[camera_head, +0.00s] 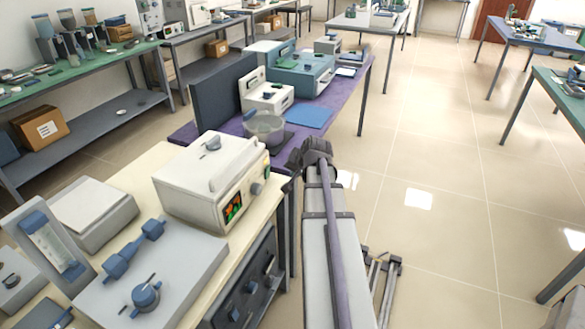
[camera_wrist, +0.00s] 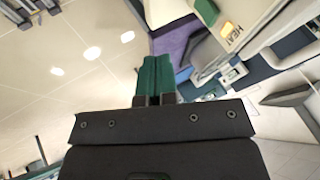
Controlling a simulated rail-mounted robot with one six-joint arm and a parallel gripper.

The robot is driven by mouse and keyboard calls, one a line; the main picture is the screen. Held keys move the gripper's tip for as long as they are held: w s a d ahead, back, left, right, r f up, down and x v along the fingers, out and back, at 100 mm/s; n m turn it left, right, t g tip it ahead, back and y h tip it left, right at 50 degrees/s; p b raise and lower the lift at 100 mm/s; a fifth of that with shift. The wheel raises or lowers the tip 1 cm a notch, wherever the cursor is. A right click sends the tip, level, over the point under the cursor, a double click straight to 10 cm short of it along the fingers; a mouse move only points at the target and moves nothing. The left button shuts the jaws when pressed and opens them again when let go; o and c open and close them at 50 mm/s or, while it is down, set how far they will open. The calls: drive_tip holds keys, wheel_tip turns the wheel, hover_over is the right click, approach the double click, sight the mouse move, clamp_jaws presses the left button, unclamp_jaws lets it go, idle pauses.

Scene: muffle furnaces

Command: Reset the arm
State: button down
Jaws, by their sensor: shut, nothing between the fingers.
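My gripper (camera_wrist: 156,72) shows in the wrist view as two teal fingers lying side by side with no gap between them and nothing held. The fingers point up in the picture, and the wrist view is strongly tilted. In the head view my arm runs up the middle, to the right of the cream bench (camera_head: 157,160); I cannot make out the fingers there. A white box-shaped instrument (camera_head: 207,177) with a small lit display stands on that bench, to the left of my arm.
A purple-topped table (camera_head: 340,101) with several instruments stands beyond the cream bench. A grey panel instrument with blue knobs (camera_head: 150,282) is at the lower left. A green-topped table (camera_head: 562,100) is at the far right.

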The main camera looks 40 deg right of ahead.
idle(0.3)
drive_tip(key=s+a+n+g+p, duration=0.1)
drive_tip(key=a+n, duration=0.3)
drive_tip(key=a, duration=0.8)
drive_tip(key=s+a+n+g+y+p, duration=0.1)
drive_tip(key=s+a+n+g+p, duration=0.1)
drive_tip(key=a, duration=1)
drive_tip(key=s+a+r+n+g+p, duration=0.1)
drive_tip(key=s+a+n+g, duration=0.3)
drive_tip(key=a, duration=0.8)
drive_tip(key=shift+s+a+n+y+p, duration=0.2)
drive_tip(key=shift+s+n+y+p, duration=0.1)
drive_tip(key=shift+s+n, duration=0.55)
drive_tip(key=shift+w+r, duration=0.1)
drive_tip(key=shift+w, duration=0.05)
